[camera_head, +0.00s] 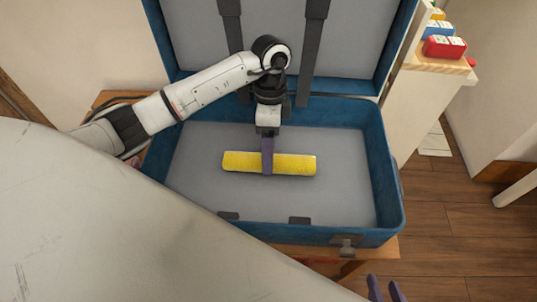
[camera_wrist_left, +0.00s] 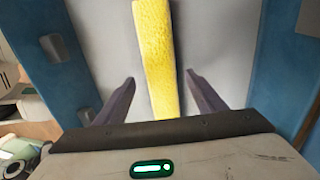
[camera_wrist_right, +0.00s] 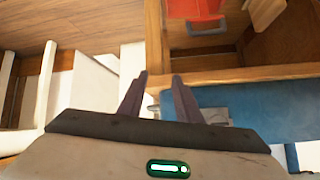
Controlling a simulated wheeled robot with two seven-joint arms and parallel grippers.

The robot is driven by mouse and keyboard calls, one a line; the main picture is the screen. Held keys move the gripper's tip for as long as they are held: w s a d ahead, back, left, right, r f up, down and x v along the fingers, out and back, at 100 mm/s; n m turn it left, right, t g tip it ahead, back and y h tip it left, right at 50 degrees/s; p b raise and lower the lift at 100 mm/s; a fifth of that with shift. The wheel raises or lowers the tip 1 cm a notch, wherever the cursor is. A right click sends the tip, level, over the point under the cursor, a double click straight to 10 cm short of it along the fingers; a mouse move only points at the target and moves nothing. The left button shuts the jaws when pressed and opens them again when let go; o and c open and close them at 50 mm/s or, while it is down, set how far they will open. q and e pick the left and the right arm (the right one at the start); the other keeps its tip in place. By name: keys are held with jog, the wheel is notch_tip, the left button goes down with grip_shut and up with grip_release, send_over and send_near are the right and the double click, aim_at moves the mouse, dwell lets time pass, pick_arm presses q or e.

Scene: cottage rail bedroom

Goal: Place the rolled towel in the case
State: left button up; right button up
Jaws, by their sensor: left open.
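The yellow rolled towel (camera_head: 295,164) lies lengthwise on the grey floor of the open blue case (camera_head: 388,195), near its middle. My left gripper (camera_head: 267,168) reaches in from above at the towel's middle. In the left wrist view its fingers (camera_wrist_left: 160,82) are spread, one on each side of the towel (camera_wrist_left: 157,45), with gaps showing on both sides. My right gripper (camera_head: 385,290) shows only at the bottom edge, outside the case. In the right wrist view its fingers (camera_wrist_right: 160,82) are apart with nothing held between them.
The case's raised lid (camera_head: 275,40) with dark straps stands behind my left arm. The case rests on a wooden stand (camera_head: 385,248). A cabinet (camera_head: 432,90) with red and blue items on top is close at the right. Wooden floor (camera_head: 480,230) lies right of the case.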

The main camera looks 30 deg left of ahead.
pick_arm(q)
jog(key=p+v, duration=0.1)
jog(key=v, duration=0.4)
